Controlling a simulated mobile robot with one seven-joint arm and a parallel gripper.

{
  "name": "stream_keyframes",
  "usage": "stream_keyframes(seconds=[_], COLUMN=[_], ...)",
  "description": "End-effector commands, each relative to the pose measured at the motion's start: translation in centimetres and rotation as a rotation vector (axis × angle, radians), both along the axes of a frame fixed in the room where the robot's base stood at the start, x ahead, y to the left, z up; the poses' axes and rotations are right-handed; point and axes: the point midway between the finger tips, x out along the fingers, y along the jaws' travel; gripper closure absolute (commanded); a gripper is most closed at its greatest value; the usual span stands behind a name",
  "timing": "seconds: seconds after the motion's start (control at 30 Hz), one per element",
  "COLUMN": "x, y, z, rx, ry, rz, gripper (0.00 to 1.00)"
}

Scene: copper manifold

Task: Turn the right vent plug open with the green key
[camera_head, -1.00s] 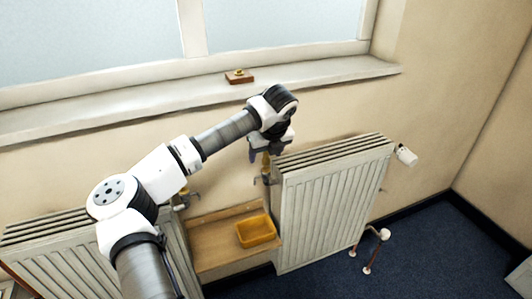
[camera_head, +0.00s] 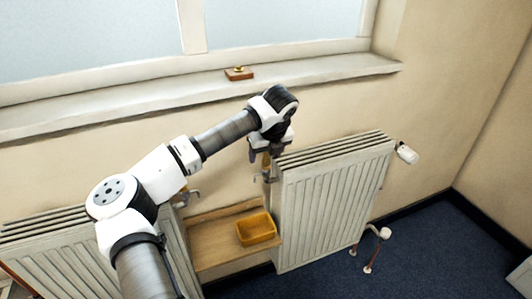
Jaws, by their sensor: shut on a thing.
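My gripper (camera_head: 266,158) points down at the top left corner of the right radiator (camera_head: 335,205). It is shut on a small yellowish piece (camera_head: 266,161), taken as the key; no green shows on it at this size. A small grey metal fitting (camera_head: 268,178) at the radiator's left end, where the right vent plug would be, sits just below the gripper. The fingers partly hide this spot, so I cannot tell whether the key is seated on the plug or how the plug is turned.
A yellow tray (camera_head: 256,229) stands on a wooden shelf (camera_head: 215,256) between the radiators. The left radiator (camera_head: 60,255) has a similar fitting (camera_head: 185,198). A small wooden block (camera_head: 239,75) with a brass-coloured top sits on the windowsill (camera_head: 320,78). A white valve (camera_head: 407,153) juts out at right.

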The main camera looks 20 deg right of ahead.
Motion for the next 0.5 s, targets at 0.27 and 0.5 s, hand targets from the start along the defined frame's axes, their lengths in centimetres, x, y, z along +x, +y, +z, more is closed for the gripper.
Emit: stream_keyframes(seconds=[0.27, 0.5], x=[0.0, 0.0], y=[0.0, 0.0], z=[-0.44, -0.79], rx=[0.0, 0.0], ry=[0.0, 0.0], rz=[0.0, 0.0], gripper=[0.58, 0.58])
